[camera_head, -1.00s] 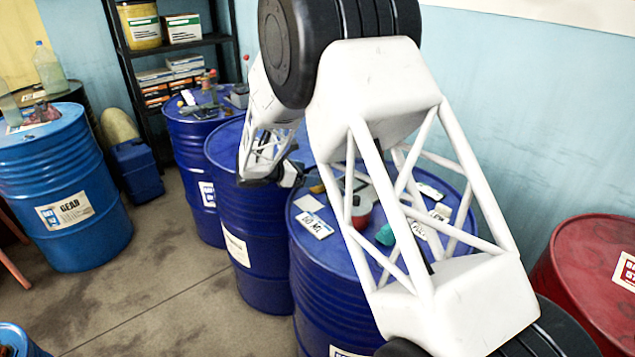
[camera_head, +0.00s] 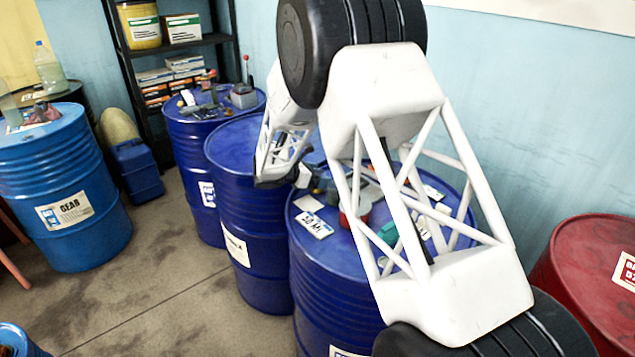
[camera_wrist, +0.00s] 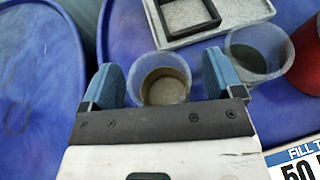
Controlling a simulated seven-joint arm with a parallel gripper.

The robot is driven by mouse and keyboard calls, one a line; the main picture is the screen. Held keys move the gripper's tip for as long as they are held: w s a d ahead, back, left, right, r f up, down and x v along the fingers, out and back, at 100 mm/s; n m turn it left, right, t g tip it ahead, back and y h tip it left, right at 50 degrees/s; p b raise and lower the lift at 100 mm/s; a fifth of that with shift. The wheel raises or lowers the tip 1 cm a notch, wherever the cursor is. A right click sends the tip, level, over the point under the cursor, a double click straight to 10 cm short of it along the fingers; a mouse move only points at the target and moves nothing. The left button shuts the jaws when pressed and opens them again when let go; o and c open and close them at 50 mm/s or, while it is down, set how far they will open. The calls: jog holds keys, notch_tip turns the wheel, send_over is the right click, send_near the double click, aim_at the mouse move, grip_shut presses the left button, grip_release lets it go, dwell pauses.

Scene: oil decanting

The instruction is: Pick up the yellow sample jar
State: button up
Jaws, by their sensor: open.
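A clear round jar with a dull yellowish bottom (camera_wrist: 165,86) stands on the blue drum top in the wrist view, seen from above. My gripper (camera_wrist: 162,66) is open, with one blue finger to the left of this jar and one to its right. The jar shows between the fingers; whether they touch it I cannot tell. Its near edge is partly hidden by the dark gripper bar. In the head view my gripper (camera_head: 303,177) is small, over the near drum's back left edge, and I cannot make out the jar there.
A second clear cup (camera_wrist: 258,52) stands close to the right finger, with a red container (camera_wrist: 309,52) beyond it. A grey tray (camera_wrist: 215,22) with a black frame lies behind the jar. A "50 ML" label card (camera_wrist: 297,158) lies at lower right. Another blue drum (camera_wrist: 38,80) is at left.

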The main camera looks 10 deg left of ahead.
aim_at(318, 173)
dwell(0.4)
jog(key=c, duration=1.1)
jog(key=shift+r, duration=0.2)
notch_tip(318, 173, up, 10)
jog(key=shift+f, duration=0.15)
dwell(0.4)
